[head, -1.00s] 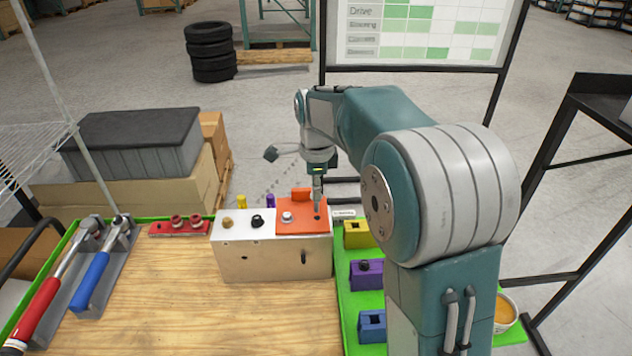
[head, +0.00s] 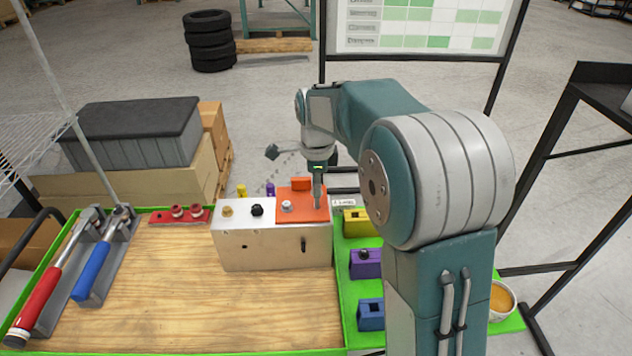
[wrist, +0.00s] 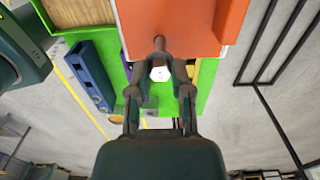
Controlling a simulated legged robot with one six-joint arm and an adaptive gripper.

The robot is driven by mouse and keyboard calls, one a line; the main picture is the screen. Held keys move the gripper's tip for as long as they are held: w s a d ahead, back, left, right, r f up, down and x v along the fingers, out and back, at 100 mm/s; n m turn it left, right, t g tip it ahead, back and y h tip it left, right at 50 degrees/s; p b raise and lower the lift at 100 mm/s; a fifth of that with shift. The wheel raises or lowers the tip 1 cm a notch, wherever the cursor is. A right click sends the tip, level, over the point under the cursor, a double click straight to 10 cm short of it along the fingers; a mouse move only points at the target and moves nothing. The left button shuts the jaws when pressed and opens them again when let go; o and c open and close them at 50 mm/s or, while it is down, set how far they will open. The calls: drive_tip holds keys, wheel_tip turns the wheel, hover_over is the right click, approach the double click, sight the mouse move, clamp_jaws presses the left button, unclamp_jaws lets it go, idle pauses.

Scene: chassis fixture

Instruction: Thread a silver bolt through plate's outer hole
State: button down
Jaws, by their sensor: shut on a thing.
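The orange plate (head: 297,213) lies on the right part of the pale chassis box (head: 270,248). A silver bolt head (head: 287,206) sits on its left part. My gripper (head: 318,188) is upright over the plate's right part, where the outer hole is hidden. In the wrist view my gripper (wrist: 160,80) is shut on a silver bolt (wrist: 160,74), its hex head between the fingers. The bolt's shank points at the orange plate (wrist: 195,20). I cannot tell whether its tip is inside the hole.
A brass fitting (head: 227,211) and a black knob (head: 257,210) stand on the box left of the plate. Yellow (head: 356,222), purple (head: 365,263) and blue (head: 370,314) blocks lie on the green tray right of it.

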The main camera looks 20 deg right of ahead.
sight(317, 208)
drive_tip(key=shift+f, duration=0.25)
drive_tip(key=shift+f, duration=0.6)
drive_tip(key=shift+f, duration=0.2)
drive_tip(key=shift+f, duration=0.5)
drive_tip(key=shift+f, duration=0.15)
idle(0.6)
drive_tip(key=n, duration=0.4)
drive_tip(key=shift+n, duration=0.3)
drive_tip(key=n, duration=0.5)
drive_tip(key=shift+s+f+n, duration=0.15)
drive_tip(key=shift+f+n, duration=0.05)
drive_tip(key=shift+n, duration=0.1)
